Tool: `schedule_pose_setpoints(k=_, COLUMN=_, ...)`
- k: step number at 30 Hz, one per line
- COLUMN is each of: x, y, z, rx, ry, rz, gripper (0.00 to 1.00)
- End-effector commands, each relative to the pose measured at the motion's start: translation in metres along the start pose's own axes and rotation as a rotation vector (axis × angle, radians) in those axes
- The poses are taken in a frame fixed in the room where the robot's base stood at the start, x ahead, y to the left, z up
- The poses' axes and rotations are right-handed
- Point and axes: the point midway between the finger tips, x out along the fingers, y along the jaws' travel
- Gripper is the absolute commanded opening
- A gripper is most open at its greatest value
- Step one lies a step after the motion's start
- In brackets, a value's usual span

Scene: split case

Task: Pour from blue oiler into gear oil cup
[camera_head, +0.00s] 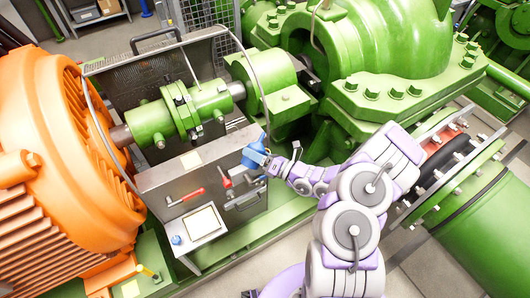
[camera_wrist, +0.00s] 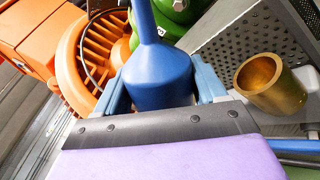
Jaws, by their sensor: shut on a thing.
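The blue oiler (camera_head: 255,154) is held by my gripper (camera_head: 270,164) in front of the grey metal case, its thin spout pointing up in the head view. In the wrist view the oiler (camera_wrist: 157,76) sits between the two light-blue fingers of my gripper (camera_wrist: 163,88), which is shut on its body. A brass cup (camera_wrist: 271,84), probably the gear oil cup, is to the right of the oiler in the wrist view, with its round mouth open. The oiler is apart from it in the picture. I cannot pick out this cup in the head view.
The grey case (camera_head: 165,182) has a red handle (camera_head: 192,196) and stands between the orange motor (camera_head: 60,160) and the green pump (camera_head: 375,55). A green shaft coupling (camera_head: 180,115) lies behind it. A perforated metal guard (camera_wrist: 245,45) is close behind the brass cup.

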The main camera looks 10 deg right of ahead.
Motion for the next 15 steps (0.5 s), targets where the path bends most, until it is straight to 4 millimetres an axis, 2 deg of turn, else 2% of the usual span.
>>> schedule_pose_setpoints(k=15, x=-0.0002, y=-0.0015, z=-0.0033, rx=0.030, ry=-0.005, rz=0.001, gripper=0.35)
